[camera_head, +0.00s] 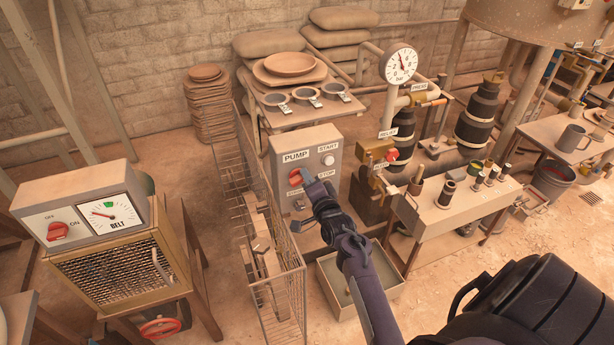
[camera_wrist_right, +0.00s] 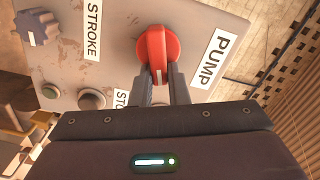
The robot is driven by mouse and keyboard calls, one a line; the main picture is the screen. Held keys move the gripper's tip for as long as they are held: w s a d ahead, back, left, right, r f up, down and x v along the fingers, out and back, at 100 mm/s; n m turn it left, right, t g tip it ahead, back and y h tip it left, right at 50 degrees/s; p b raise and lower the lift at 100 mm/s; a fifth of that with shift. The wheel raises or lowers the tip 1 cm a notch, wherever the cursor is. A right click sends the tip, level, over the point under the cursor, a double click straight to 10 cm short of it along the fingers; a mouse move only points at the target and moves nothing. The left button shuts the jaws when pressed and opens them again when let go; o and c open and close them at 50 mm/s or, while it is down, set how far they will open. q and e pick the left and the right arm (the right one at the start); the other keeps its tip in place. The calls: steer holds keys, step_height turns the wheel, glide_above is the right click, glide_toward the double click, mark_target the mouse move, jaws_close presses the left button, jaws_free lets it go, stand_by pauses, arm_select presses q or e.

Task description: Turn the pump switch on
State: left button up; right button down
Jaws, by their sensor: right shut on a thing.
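The grey pump control box (camera_head: 326,151) stands in the middle of the head view, with PUMP, START, STOP and STROKE labels. Its red pump switch (camera_head: 295,178) is a rotary knob below the PUMP label. In the right wrist view the red knob (camera_wrist_right: 157,50) has a white mark on its grip, near the fingers. My right gripper (camera_head: 305,176) is shut on the knob. Its two dark fingers (camera_wrist_right: 161,82) lie on either side of the knob's grip in the wrist view. My left gripper is not in view.
A wire mesh guard (camera_head: 270,230) stands left of the box. A belt unit (camera_head: 85,215) with its own red switch is at far left. A pale bin (camera_head: 362,290) is on the floor below. A pale bench (camera_head: 445,205) with small parts is to the right.

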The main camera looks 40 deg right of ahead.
steer(key=shift+d+f+m+p, duration=0.1)
steer(key=shift+f+m+p, duration=0.1)
steer(key=shift+m, duration=0.85)
steer(key=shift+f+m+p, duration=0.15)
steer(key=shift+m+p, duration=0.05)
steer(key=shift+m, duration=0.85)
steer(key=c, duration=1.4)
jaws_free()
steer(key=p+v, duration=0.5)
steer(key=v, duration=0.2)
steer(key=shift+s, duration=0.4)
